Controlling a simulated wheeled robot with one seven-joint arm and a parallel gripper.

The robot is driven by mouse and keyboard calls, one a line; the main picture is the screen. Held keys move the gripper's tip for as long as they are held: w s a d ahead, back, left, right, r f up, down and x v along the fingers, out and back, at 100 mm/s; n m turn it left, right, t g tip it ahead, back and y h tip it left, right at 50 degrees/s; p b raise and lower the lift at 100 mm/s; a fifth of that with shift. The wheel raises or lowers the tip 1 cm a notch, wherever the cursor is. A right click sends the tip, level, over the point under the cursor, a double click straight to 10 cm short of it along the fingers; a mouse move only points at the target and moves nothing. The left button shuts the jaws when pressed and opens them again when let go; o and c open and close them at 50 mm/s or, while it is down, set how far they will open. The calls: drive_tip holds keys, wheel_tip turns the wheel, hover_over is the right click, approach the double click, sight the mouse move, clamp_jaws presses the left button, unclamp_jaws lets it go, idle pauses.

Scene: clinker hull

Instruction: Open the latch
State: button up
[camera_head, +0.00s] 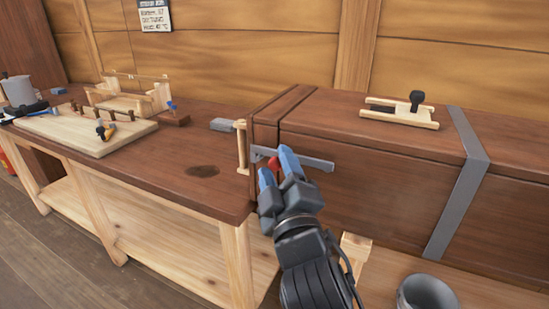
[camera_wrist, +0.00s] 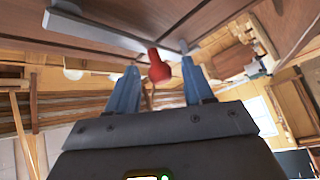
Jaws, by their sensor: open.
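The latch is a grey metal bar (camera_head: 318,163) lying across the front of the brown wooden chest (camera_head: 350,205) near its left end. It also shows in the wrist view (camera_wrist: 95,32). A red knob (camera_wrist: 158,70) sticks out from the latch, and a little of it shows in the head view (camera_head: 273,163). My gripper (camera_wrist: 161,72) has blue fingers, open, one on each side of the red knob. Gaps show between knob and fingers in the wrist view. In the head view my gripper (camera_head: 278,166) covers part of the latch.
A workbench (camera_head: 160,165) with a cutting board (camera_head: 80,130) and tools stands at the left. A small wooden piece (camera_head: 241,145) stands beside the chest's left end. A wooden tool (camera_head: 385,113) lies on the lid. A grey bucket (camera_head: 425,292) stands below the chest.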

drive_tip(key=shift+x, duration=0.9)
drive_tip(key=shift+c, duration=0.2)
clamp_jaws()
